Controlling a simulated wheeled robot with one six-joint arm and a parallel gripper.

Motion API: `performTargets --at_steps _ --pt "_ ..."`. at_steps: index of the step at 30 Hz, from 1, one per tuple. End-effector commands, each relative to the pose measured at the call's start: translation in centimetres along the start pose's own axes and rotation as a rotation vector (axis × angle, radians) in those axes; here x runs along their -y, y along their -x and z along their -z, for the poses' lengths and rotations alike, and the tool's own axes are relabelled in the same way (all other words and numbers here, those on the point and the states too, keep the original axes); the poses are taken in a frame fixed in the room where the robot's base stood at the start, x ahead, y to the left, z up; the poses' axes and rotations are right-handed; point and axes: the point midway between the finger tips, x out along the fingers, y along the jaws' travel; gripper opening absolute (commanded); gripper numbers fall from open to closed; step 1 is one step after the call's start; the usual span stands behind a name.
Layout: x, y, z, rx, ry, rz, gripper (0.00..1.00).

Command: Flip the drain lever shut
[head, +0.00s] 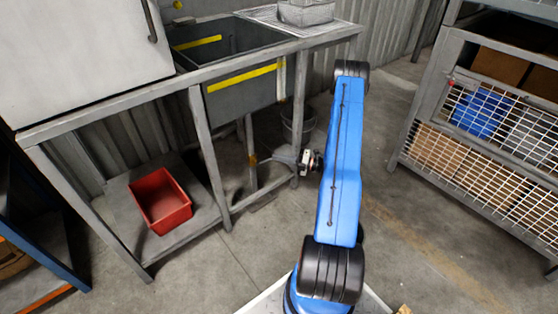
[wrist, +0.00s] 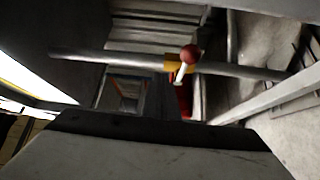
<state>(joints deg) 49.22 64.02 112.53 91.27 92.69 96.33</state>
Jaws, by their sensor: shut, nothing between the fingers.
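The drain lever shows in the wrist view as a short pale handle with a red-brown ball knob (wrist: 190,54). It sits at a yellow fitting (wrist: 172,66) on a grey pipe (wrist: 100,58) and stands out across the pipe. In the head view a small yellow spot (head: 252,159) shows on the pipe under the sink; the lever itself is too small to make out. My gripper (wrist: 165,122) is shut and empty, filling the bottom of the wrist view, apart from the knob.
The sink (head: 240,90) with yellow stripes hangs in the metal bench frame (head: 205,150) above the pipe. A bucket (head: 298,122) stands behind the bench leg. A red bin (head: 160,200) is on the lower shelf. A mesh cage rack (head: 480,140) stands right; floor between is clear.

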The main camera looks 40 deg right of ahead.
Motion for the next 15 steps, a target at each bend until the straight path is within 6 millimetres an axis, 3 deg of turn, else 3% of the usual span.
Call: performTargets --at_steps 1,15 --pt "-0.5 0.2 0.3 0.000 0.001 -0.002 0.00" --pt "3.5 6.5 1.9 0.000 0.002 -0.003 0.00"
